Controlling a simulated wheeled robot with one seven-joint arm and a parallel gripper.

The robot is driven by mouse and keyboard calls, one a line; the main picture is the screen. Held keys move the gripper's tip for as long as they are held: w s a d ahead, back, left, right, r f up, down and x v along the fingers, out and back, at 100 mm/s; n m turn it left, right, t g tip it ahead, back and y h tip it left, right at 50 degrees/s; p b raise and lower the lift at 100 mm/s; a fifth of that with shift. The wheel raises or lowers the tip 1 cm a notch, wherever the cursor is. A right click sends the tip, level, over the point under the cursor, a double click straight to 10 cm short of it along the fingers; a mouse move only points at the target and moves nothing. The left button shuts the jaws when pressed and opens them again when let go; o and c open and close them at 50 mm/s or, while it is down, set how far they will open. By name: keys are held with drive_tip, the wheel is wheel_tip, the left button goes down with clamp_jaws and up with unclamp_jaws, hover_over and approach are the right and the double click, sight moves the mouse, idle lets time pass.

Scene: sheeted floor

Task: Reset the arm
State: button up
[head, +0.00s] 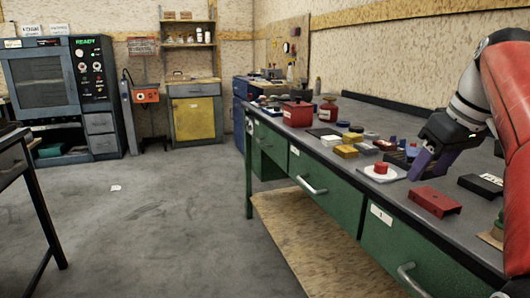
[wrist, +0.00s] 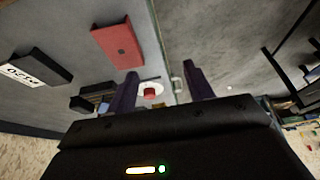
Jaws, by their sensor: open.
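My gripper (head: 410,168) is at the right of the head view, low over the workbench, with its dark purple fingers pointing down and to the left. In the wrist view my gripper (wrist: 161,70) has its two fingers spread apart, with no object held between them. My red and black arm comes in from the right edge. Whether the fingers touch the bench cannot be told.
On the green workbench (head: 345,190) a red block (head: 434,201) lies in front of my gripper, and a black labelled box (head: 482,184) lies to its right. Yellow blocks, a red pot (head: 297,113) and several small items stand farther back. The floor (head: 170,215) left of the bench is mostly clear.

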drive_tip(key=s+a+f+m, duration=0.1)
drive_tip(key=s+a+f, duration=0.4)
drive_tip(key=f, duration=0.3)
drive_tip(key=s+a+f+m+t+h, duration=0.1)
drive_tip(key=s+a+f, duration=0.3)
drive_tip(key=s+f, duration=0.2)
drive_tip(key=s+a+f+m, duration=0.1)
drive_tip(key=s+a+f, duration=0.4)
drive_tip(key=f, duration=0.4)
drive_tip(key=shift+s+a+f+m+h, duration=0.25)
drive_tip(key=shift+a+f+m+h, duration=0.05)
drive_tip(key=shift+f+m, duration=0.1)
